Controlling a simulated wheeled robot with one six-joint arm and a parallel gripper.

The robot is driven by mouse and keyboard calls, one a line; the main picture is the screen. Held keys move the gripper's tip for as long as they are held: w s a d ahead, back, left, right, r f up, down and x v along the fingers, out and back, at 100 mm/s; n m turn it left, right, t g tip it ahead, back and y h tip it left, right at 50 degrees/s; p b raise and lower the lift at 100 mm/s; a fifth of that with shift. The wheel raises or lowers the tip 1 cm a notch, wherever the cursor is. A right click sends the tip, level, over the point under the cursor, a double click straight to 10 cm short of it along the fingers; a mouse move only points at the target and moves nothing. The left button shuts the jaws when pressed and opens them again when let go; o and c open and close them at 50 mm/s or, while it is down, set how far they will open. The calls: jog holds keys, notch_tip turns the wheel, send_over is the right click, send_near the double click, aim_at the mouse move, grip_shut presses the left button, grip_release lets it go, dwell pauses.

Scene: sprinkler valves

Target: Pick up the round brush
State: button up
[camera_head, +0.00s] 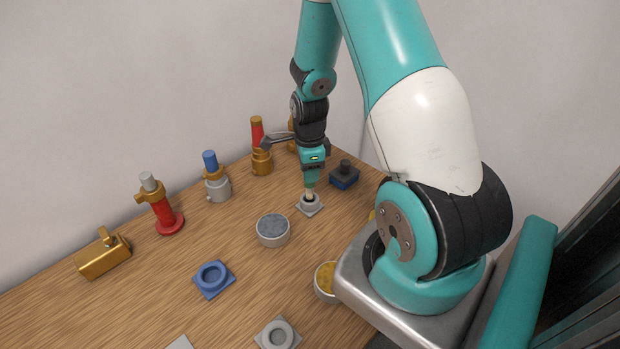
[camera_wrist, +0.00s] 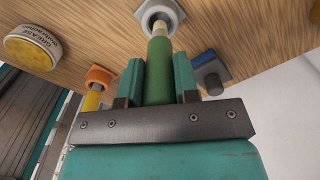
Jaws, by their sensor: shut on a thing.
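The round brush has a green handle (camera_wrist: 159,80) and a pale tip, seen in the wrist view. My gripper (camera_wrist: 158,66) is shut on the green handle, with one teal finger on either side. The tip points down at a grey square holder with a round opening (camera_wrist: 150,14). In the head view my gripper (camera_head: 310,181) is above that grey holder (camera_head: 311,208), and the pale brush end (camera_head: 309,194) shows just under the fingers. I cannot tell whether the tip is still inside the opening.
A dark block with a knob (camera_head: 344,176) stands close right of the holder. A round grey-topped tin (camera_head: 273,230) is at the left front. Several valves, including a blue-topped one (camera_head: 217,184), line the back. A blue ring holder (camera_head: 213,278) is further left.

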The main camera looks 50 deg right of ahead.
notch_tip(320, 180, up, 17)
jog(key=b, duration=0.2)
dwell(2.2)
